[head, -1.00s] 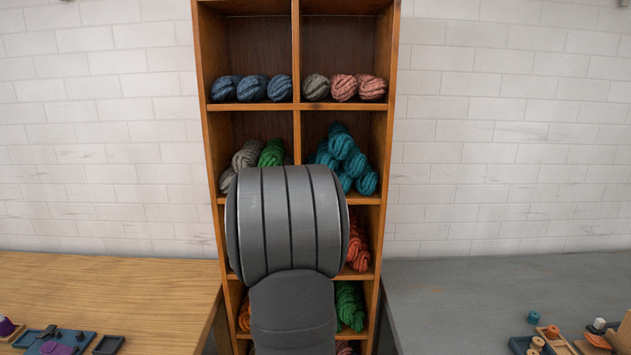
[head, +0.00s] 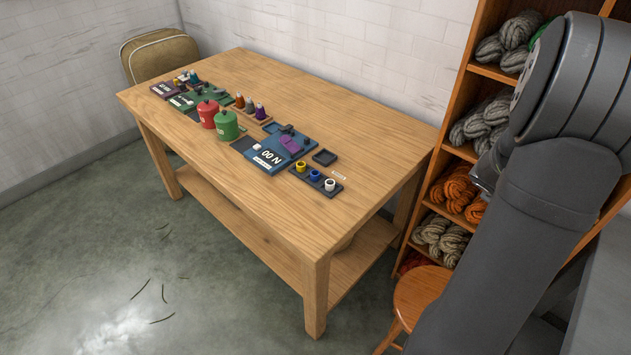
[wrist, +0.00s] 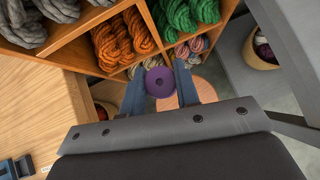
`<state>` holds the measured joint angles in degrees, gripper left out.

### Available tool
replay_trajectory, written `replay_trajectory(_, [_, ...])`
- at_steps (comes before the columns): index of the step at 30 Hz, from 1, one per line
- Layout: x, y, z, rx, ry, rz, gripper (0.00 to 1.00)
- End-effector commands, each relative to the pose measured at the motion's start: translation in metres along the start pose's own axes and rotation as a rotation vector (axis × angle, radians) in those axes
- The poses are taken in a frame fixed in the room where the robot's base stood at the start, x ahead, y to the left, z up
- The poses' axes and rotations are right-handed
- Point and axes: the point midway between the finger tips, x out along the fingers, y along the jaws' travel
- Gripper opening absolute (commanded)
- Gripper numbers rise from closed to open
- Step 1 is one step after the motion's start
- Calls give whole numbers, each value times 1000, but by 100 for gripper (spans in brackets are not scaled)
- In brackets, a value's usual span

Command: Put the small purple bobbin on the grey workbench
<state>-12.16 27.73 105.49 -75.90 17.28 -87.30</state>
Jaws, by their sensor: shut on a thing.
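The small purple bobbin (wrist: 160,82) is held between the two fingers of my gripper (wrist: 161,88) in the wrist view. Its round end with a dark centre hole faces the camera. The gripper is shut on it, above a round wooden stool top (wrist: 204,94) far below. In the head view my arm fills the right side, and the gripper and bobbin are hidden. Part of a grey surface, seemingly the grey workbench (head: 612,290), shows at the right edge of the head view behind my arm.
The shelf with wool skeins (head: 465,195) stands close beside my arm. A wooden table (head: 210,160) holds trays, bobbins, and red and green canisters (head: 227,125). The wooden stool (head: 418,293) stands in front of the shelf. A container with wool (wrist: 262,52) shows at the wrist view's upper right.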

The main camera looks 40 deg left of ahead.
Motion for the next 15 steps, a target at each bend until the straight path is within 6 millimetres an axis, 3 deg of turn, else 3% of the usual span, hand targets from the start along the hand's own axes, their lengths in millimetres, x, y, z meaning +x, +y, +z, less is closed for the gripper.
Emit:
replay_trajectory(1, [-2, 25, -4, -27, 0, 27, 4])
replay_trajectory(3, [-5, 57, -11, -60, 0, 60, 4])
replay_trajectory(10, [-25, 158, -40, -165, -1, 167, 4])
replay_trajectory(15, [-49, 229, -71, -244, -1, 245, 4])
